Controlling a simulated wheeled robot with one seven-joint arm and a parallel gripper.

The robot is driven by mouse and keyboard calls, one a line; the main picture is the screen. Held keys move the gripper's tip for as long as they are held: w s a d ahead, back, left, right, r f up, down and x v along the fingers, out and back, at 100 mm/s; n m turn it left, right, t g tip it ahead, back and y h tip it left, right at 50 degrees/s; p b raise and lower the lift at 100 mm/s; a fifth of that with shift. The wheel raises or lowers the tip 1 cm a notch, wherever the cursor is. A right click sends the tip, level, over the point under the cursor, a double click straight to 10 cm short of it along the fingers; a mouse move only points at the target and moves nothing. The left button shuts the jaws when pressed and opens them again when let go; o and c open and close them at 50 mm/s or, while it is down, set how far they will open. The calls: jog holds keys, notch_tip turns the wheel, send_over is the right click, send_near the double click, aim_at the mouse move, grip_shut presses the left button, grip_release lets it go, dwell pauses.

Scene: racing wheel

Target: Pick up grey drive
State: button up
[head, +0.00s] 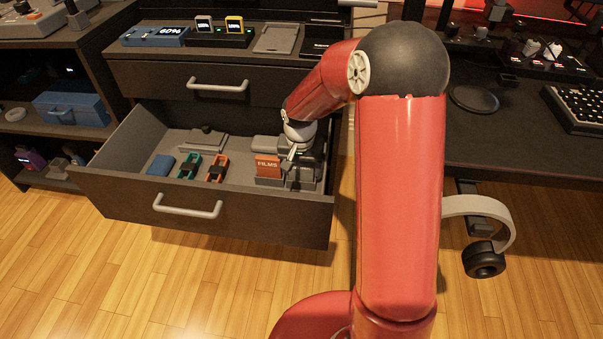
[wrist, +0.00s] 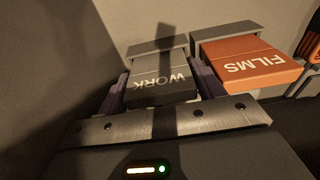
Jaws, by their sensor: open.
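The grey drive (wrist: 162,82), marked WORK, stands in a grey holder in the wrist view, beside an orange drive marked FILMS (wrist: 247,65). My gripper (wrist: 163,90) is open, with one finger on each side of the grey drive. I cannot tell whether the fingers touch it. In the head view my gripper (head: 299,155) reaches down into the right end of the open drawer (head: 130,190). There my wrist and gripper largely hide the grey drive. The orange FILMS drive (head: 267,167) shows just left of my gripper.
The drawer also holds a blue item (head: 160,165), a green-framed item (head: 189,166), an orange-framed item (head: 216,168) and a grey flat object (head: 200,143). The drawer's side wall is close to my gripper. A desk (head: 500,150) stands to the right.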

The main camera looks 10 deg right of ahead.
jog(key=shift+f, duration=0.3)
jog(key=c, duration=0.7)
jog(key=shift+r, duration=0.1)
